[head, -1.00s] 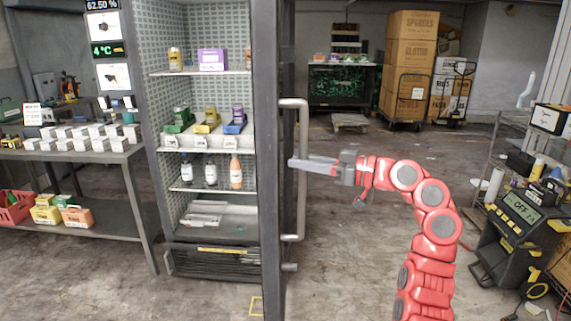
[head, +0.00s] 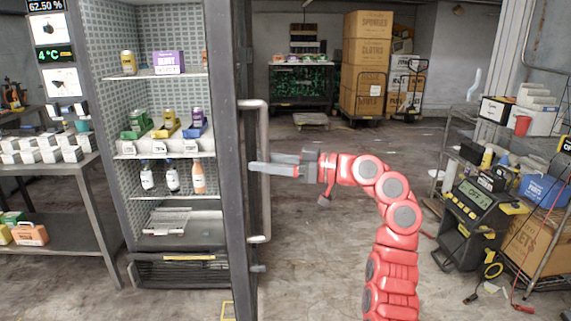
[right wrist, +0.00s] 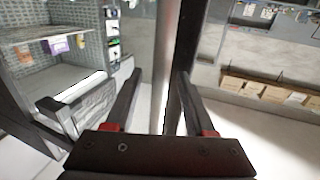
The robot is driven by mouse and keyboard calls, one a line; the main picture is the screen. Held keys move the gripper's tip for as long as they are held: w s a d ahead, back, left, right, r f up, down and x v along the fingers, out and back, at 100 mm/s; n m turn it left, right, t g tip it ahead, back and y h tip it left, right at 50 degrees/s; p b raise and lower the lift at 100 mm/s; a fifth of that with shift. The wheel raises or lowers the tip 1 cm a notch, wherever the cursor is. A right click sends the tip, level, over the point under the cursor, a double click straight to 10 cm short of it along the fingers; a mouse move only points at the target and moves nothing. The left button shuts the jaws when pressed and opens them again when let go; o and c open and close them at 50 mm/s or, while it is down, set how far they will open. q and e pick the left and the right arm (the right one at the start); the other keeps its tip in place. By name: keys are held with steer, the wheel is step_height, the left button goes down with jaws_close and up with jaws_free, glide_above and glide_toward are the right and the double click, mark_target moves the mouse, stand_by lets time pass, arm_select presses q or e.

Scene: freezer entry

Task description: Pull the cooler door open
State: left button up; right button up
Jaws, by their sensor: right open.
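The cooler (head: 222,125) stands at the left with its inside exposed. Its door (head: 239,190) is swung out and shows nearly edge-on in the head view. A long vertical bar handle (head: 264,120) is on the door's right side. My right gripper (head: 252,168) reaches across the handle from the right, at about its mid-height. In the right wrist view the open fingers (right wrist: 159,76) stand on either side of a pale upright bar (right wrist: 166,50), apparently the handle. Contact with it cannot be told. My left gripper is not in view.
Bottles and small boxes stand on the cooler's shelves (head: 190,153). A steel table (head: 65,165) with white boxes is left of it. A machine (head: 470,215) and a rack stand at the right. Stacked cartons (head: 365,60) are at the back. The middle floor is clear.

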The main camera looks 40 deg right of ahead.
steer(key=b+v, duration=0.1)
steer(key=v, duration=1.6)
steer(key=shift+s, duration=0.1)
